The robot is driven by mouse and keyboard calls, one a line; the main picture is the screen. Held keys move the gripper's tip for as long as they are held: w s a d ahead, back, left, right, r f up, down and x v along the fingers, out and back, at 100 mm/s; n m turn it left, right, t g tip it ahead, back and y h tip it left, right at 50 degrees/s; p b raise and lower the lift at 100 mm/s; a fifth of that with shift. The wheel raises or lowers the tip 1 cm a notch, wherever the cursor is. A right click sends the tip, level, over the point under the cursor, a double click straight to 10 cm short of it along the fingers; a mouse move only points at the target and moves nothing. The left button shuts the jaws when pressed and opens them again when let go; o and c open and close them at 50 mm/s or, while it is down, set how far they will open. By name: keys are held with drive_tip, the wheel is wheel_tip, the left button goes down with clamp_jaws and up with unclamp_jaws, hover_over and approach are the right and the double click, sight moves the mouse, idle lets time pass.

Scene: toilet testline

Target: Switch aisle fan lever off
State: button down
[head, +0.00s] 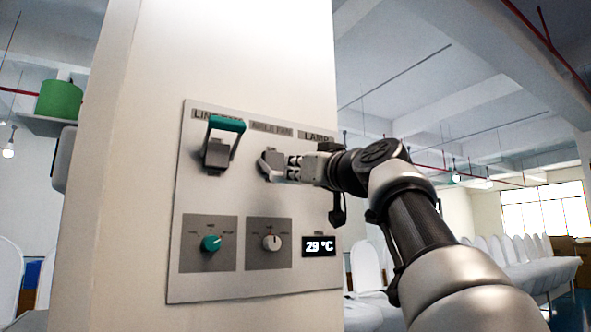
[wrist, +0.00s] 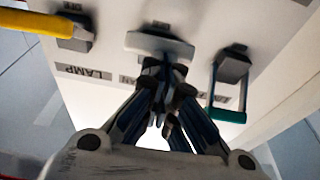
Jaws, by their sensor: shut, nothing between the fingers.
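The aisle fan lever (head: 267,166) is the middle switch on the wall panel, under the "AISLE FAN" label. It has a grey block and a pale handle. In the head view the handle juts out from the block and slopes low, not raised; its exact angle is hard to tell. My gripper (head: 293,168) is shut and empty, right beside the lever. In the wrist view, which is upside down, the closed fingertips (wrist: 165,75) are close to the pale handle bar (wrist: 160,46) on the label side. I cannot tell whether they touch.
The teal-handled lever (head: 226,125) at left is raised; it also shows in the wrist view (wrist: 228,115). The lamp lever's yellow handle (wrist: 35,22) is near the fingers' other side. Knobs (head: 210,244) and a display (head: 319,246) sit below. The pillar (head: 125,200) carries the panel.

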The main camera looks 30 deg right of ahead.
drive_tip(key=shift+w+f, duration=0.15)
drive_tip(key=shift+f, duration=0.3)
idle(0.3)
